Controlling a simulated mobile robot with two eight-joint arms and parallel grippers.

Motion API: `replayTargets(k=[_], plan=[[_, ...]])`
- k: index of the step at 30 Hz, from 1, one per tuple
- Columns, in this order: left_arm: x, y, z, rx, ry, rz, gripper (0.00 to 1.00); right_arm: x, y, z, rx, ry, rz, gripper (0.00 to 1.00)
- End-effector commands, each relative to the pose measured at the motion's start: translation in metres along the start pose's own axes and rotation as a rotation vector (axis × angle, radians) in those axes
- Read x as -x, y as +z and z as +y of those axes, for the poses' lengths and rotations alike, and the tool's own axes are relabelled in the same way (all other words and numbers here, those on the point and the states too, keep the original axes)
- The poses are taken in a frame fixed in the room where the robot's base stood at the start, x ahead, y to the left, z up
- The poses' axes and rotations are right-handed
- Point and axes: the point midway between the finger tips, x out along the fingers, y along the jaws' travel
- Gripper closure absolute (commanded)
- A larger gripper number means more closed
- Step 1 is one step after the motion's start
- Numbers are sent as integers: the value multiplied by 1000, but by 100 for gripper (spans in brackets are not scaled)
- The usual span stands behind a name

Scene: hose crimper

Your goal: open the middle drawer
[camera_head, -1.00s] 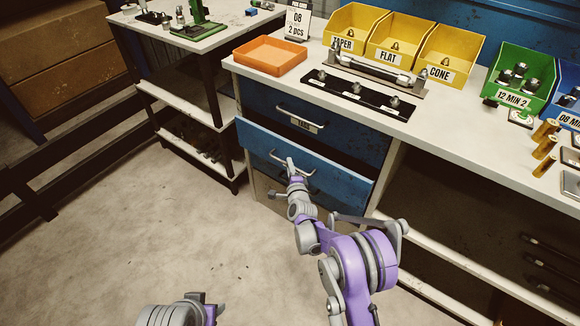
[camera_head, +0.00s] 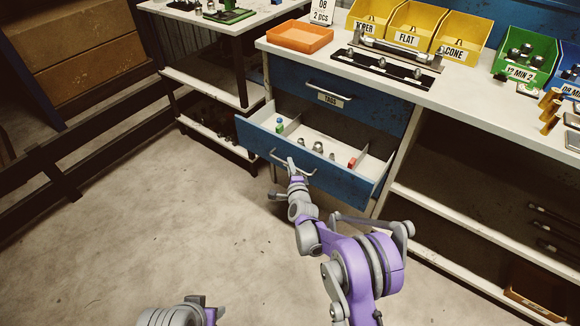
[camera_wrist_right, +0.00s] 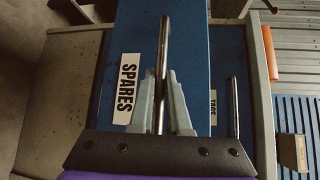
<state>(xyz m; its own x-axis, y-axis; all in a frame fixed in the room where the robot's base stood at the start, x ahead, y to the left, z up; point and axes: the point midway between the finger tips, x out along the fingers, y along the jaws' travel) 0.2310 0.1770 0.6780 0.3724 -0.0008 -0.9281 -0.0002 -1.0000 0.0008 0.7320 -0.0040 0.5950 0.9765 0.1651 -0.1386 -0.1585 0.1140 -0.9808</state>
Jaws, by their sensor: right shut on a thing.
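The middle drawer (camera_head: 330,182) of the blue cabinet is pulled well out, and its inside shows. In the right wrist view its blue front (camera_wrist_right: 195,60) carries a label reading SPARES (camera_wrist_right: 127,88). My right gripper (camera_head: 293,168) is at the drawer's metal bar handle (camera_head: 278,161). In the right wrist view its two fingers (camera_wrist_right: 160,95) are shut around the handle bar (camera_wrist_right: 164,45). My left gripper (camera_head: 205,308) shows only in part at the bottom edge of the head view; its jaws cannot be made out.
The drawer holds small metal fittings (camera_head: 318,147), a green-blue item (camera_head: 279,125) and a red item (camera_head: 351,162) between dividers. The closed TAGS drawer (camera_head: 350,110) is above. An orange tray (camera_head: 300,37) and yellow bins (camera_head: 410,28) stand on the bench. Floor at left is clear.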

Motion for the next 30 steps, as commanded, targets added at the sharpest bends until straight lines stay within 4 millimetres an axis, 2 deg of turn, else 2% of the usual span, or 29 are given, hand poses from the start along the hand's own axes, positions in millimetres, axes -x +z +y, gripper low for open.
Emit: replayTargets(k=[14, 15, 19, 20, 30], plan=[[0, 0, 0, 0, 0, 0, 50, 0, 0, -1, 1, -2, 1, 100], [0, 0, 0, 0, 0, 0, 50, 0, 0, -1, 0, -2, 1, 82], [0, 0, 0, 0, 0, 0, 50, 0, 0, -1, 0, -2, 1, 58], [0, 0, 0, 0, 0, 0, 50, 0, 0, -1, 0, -2, 1, 55], [0, 0, 0, 0, 0, 0, 50, 4, 0, -1, 0, -2, 0, 55]])
